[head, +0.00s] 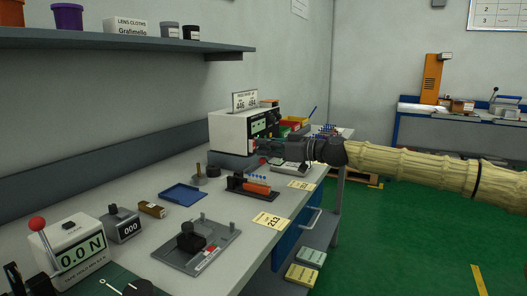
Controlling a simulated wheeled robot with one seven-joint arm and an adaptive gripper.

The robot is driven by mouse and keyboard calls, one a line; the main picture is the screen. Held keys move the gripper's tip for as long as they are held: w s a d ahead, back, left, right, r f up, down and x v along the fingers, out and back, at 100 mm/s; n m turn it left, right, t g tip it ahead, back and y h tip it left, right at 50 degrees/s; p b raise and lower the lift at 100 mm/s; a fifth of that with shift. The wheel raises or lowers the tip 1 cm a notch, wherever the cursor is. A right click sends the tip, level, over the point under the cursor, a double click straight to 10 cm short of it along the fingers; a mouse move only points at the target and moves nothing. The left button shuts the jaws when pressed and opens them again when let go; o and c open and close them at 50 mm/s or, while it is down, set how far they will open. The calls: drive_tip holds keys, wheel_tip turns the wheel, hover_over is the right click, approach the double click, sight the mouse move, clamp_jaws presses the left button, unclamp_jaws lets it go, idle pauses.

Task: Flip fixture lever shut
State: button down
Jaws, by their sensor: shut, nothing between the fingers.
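My gripper (262,147), dark and small in the head view, is shut and empty. It is at the front of a white instrument box (230,132); I cannot tell whether it touches it. A black fixture (237,184) with an orange block and a row of blue-tipped parts sits on the bench, nearer than my gripper. A grey plate fixture (217,254) with a black block and a red-and-white patch lies further forward. No lever on either fixture can be made out clearly. A red-knobbed lever (38,224) stands up beside the force display at left.
A blue tray (183,194), a brown box (152,209) and a counter (122,224) stand on the grey bench (215,211). A shelf (150,42) overhangs the back.

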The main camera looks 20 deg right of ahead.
drive_tip(key=shift+s+d+f+b, duration=0.35)
drive_tip(key=shift+s+f+b, duration=0.15)
drive_tip(key=shift+b, duration=0.45)
drive_tip(key=shift+f, duration=0.1)
drive_tip(key=shift+s+d+f+b, duration=0.1)
drive_tip(key=shift+s+f+b, duration=0.05)
drive_tip(key=shift+f+b, duration=0.15)
wheel_tip(320, 180, up, 4)
drive_tip(key=p, duration=0.2)
drive_tip(key=p+v, duration=0.1)
drive_tip(key=v, duration=0.8)
drive_tip(key=shift+f+p, duration=0.35)
drive_tip(key=shift+f, duration=0.45)
drive_tip(key=shift+s+d+f, duration=0.1)
drive_tip(key=shift+s, duration=0.05)
